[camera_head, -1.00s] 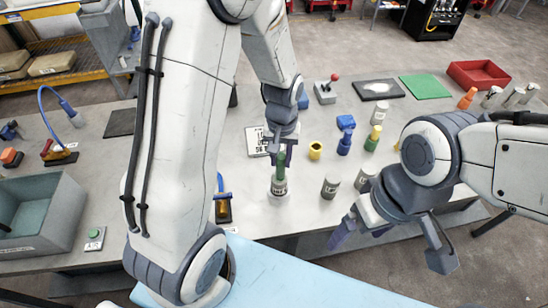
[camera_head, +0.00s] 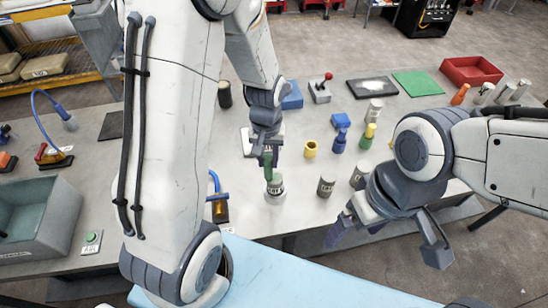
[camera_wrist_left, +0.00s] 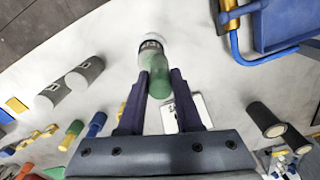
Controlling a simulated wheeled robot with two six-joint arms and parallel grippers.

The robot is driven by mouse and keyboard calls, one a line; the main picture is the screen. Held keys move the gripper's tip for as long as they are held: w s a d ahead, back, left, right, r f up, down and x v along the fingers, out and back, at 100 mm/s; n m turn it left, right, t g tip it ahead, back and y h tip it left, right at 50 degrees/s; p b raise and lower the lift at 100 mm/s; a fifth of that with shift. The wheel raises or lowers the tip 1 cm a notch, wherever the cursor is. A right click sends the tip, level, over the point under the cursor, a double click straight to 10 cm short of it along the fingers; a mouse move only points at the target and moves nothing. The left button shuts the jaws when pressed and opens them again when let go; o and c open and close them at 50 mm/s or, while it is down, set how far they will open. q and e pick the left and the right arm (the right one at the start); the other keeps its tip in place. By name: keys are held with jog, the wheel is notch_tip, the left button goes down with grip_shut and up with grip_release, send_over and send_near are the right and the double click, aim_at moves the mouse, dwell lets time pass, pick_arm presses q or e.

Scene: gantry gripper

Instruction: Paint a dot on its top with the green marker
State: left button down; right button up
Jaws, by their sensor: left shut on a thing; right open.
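My left gripper (camera_head: 267,154) is shut on the green marker (camera_head: 268,166) and holds it upright, tip end down. A grey-white cylinder with a dark printed label (camera_head: 275,191) stands on the table right below it. In the left wrist view the green marker (camera_wrist_left: 160,83) lies between the two fingers, in front of the labelled cylinder (camera_wrist_left: 151,50). The marker overlaps the cylinder's top, so I cannot tell whether they touch, and the top is partly hidden. My right gripper (camera_head: 390,240) is open and empty beyond the table's front edge.
Two similar grey cylinders stand to the right, the nearer one (camera_head: 326,186) close by. A white printed card (camera_head: 246,142) lies left of the gripper. A grey bin (camera_head: 38,222) is at far left.

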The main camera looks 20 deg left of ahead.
pick_arm(q)
notch_tip(320, 180, up, 6)
jog(key=p, duration=0.5)
dwell(0.5)
notch_tip(320, 180, up, 3)
jog(key=p, duration=0.3)
jog(key=shift+r, duration=0.1)
dwell(0.3)
